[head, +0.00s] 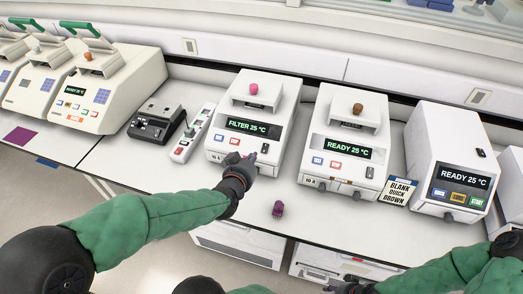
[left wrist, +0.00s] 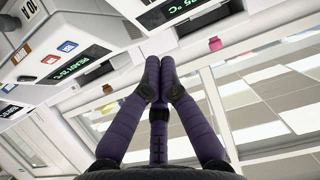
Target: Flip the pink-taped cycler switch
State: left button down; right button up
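A white cycler (head: 238,124) with a pink knob (head: 253,88) on its lid reads "FILTER 25 °C". A small black switch-like part (head: 265,148) is at its front right. I cannot make out pink tape on it. My left gripper (head: 247,159) is at this cycler's lower front and covers part of it. In the left wrist view its purple fingers (left wrist: 160,65) are together, with nothing visible between them. The pink knob also shows in that view (left wrist: 215,44), beyond the fingertips. My right gripper (head: 345,286) is partly in view at the bottom edge; its fingers are unclear.
A power strip (head: 192,133) and black device (head: 156,121) are left.

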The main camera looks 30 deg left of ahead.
pick_arm(q)
jog(key=b, duration=0.2)
send_near(265, 146)
jog(key=w+r, duration=0.1)
jog(key=w, duration=0.2)
jog(key=shift+w+a+f, duration=0.3)
jog(key=shift+w+f, duration=0.2)
jog(key=shift+f, duration=0.3)
jog(key=shift+w+a+f, duration=0.35)
jog(key=shift+w+f, duration=0.15)
jog(key=shift+f, duration=0.3)
jog(key=shift+b, duration=0.3)
jog(key=f+b, duration=0.1)
jog(key=b, duration=0.2)
jog(key=shift+f+t+b, duration=0.15)
jog(key=shift+t+b, duration=0.25)
jog(key=shift+r+p, duration=0.3)
jog(key=shift+r+p, duration=0.55)
jog(key=shift+r, duration=0.25)
